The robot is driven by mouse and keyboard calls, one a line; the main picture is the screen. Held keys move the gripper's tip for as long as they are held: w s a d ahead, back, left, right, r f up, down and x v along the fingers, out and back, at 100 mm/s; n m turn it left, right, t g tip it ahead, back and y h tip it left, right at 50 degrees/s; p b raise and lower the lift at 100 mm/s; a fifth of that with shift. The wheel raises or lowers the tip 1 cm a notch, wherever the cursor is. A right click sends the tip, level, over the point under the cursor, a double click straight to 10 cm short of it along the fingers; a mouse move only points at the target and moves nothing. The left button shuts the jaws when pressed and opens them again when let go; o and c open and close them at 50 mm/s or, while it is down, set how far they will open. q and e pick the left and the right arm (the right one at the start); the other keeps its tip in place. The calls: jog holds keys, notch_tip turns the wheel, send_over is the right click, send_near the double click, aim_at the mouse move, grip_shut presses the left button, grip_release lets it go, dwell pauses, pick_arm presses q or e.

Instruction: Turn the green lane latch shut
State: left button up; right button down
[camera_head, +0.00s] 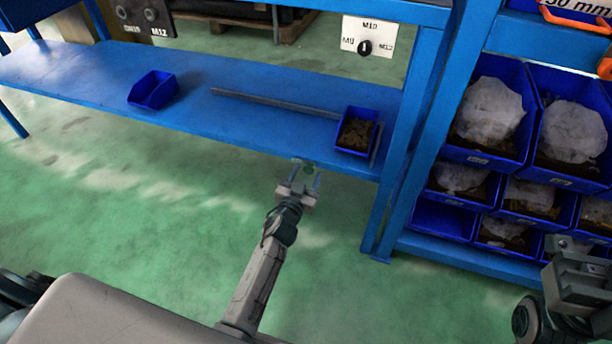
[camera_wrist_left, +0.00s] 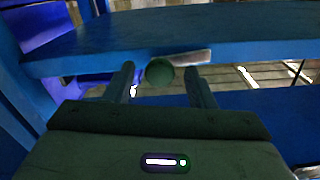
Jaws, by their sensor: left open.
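The green lane latch (camera_wrist_left: 159,71) shows as a round green knob in the left wrist view, by the front edge of the blue shelf. A pale flat bar (camera_wrist_left: 190,58) runs right from behind the knob. My left gripper (camera_head: 303,180) is open, with its two fingers on either side of the knob in the left wrist view. I cannot tell whether either finger touches it. In the head view the green latch (camera_head: 308,169) is small, at the fingertips under the shelf edge. Part of my right arm's end (camera_head: 575,285) shows at the lower right; its fingers are unclear.
The blue shelf (camera_head: 260,90) carries a small empty blue bin (camera_head: 153,89), a filled blue bin (camera_head: 357,131) and a thin grey rail (camera_head: 270,101). A dial plate (camera_head: 367,36) is above. Stacked blue bins (camera_head: 480,158) stand right. Green floor is clear at left.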

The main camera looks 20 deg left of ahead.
pick_arm(q)
jog(key=c, duration=1)
jog(key=shift+m, duration=0.3)
jog(key=m, duration=1.6)
jog(key=shift+m, duration=0.6)
